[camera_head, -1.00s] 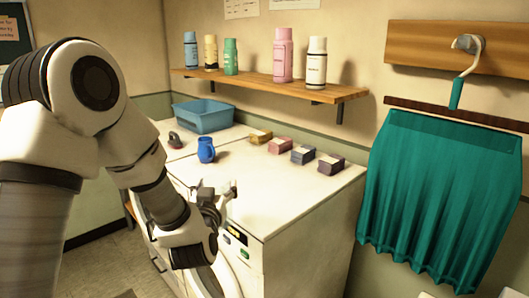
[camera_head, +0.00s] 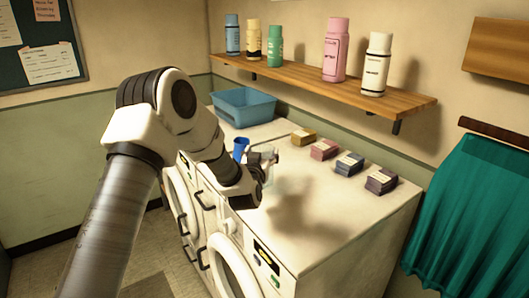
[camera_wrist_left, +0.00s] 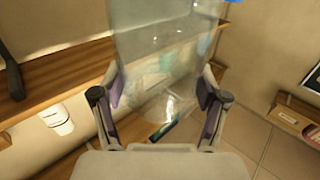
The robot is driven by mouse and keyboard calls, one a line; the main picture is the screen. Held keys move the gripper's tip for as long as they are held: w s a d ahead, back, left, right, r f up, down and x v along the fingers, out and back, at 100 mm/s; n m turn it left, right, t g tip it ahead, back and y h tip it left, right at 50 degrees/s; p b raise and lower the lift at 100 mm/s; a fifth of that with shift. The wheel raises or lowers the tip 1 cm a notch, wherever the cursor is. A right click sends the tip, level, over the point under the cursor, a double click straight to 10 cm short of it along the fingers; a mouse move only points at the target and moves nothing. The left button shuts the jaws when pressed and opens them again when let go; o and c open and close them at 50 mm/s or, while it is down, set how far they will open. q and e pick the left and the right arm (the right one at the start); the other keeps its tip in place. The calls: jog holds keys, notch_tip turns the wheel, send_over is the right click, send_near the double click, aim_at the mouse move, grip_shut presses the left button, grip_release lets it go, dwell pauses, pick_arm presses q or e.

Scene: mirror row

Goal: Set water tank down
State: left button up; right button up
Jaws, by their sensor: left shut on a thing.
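A clear, see-through water tank (camera_wrist_left: 158,45) fills the middle of the left wrist view. My left gripper (camera_wrist_left: 160,90) is shut on it, with a purple-padded finger on each side. In the head view, my left gripper (camera_head: 266,158) is over the front left part of the white machine top (camera_head: 320,215), beside a blue jug (camera_head: 240,148). The tank shows there only faintly between the fingers. I cannot tell whether its base touches the top. My right gripper is not in view.
Several small boxes (camera_head: 323,149) line the back of the machine top. A blue basin (camera_head: 243,106) stands at the far left. Bottles stand on a wooden shelf (camera_head: 330,85) above. A teal cloth (camera_head: 465,215) hangs at the right. The top's front right is clear.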

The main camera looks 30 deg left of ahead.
pick_arm(q)
jog(key=x, duration=0.3)
jog(key=shift+s+a+p, duration=0.1)
jog(key=shift+p, duration=0.2)
jog(key=shift+s+d+f+p, duration=0.1)
jog(key=shift+s+f+p, duration=0.05)
jog(key=shift+f+p, duration=0.4)
jog(key=shift+s+d+f+p, duration=0.2)
jog(key=shift+f+p, duration=0.2)
jog(key=shift+f, duration=0.65)
jog(key=shift+w+a+f, duration=0.2)
jog(key=shift+f, duration=0.05)
jog(key=o, duration=1.6)
jog(key=shift+s+d+r, duration=0.1)
jog(key=shift+s+r, duration=0.05)
